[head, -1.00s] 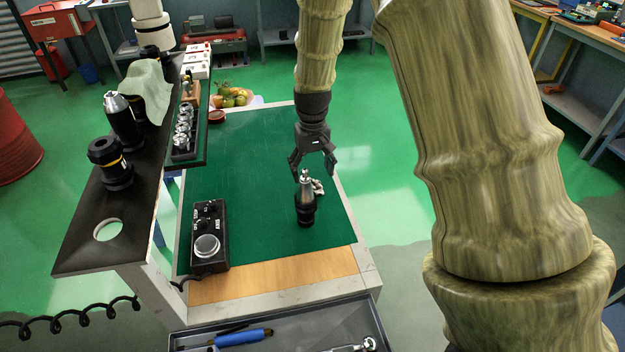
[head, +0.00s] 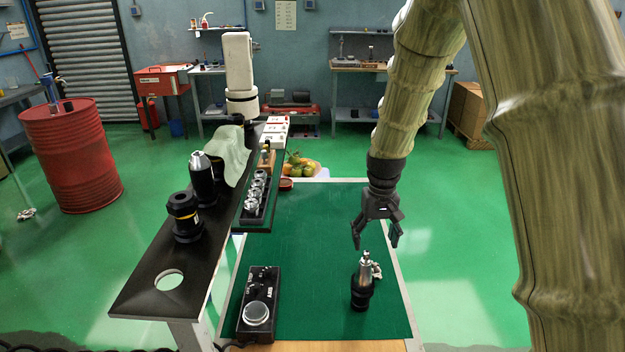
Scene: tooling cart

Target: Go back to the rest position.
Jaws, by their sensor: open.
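My gripper (head: 376,236) is open and empty in the head view. Its fingers point down above the green mat, a little above and apart from the tool holder. The tool holder (head: 362,284) is black with a silver tip and stands upright on the green mat (head: 318,224).
A raised black shelf (head: 140,292) on the left bears holders, a cloth (head: 233,152) and one empty hole. A fruit tray (head: 300,166) stands behind. A red barrel (head: 70,155) stands far left.

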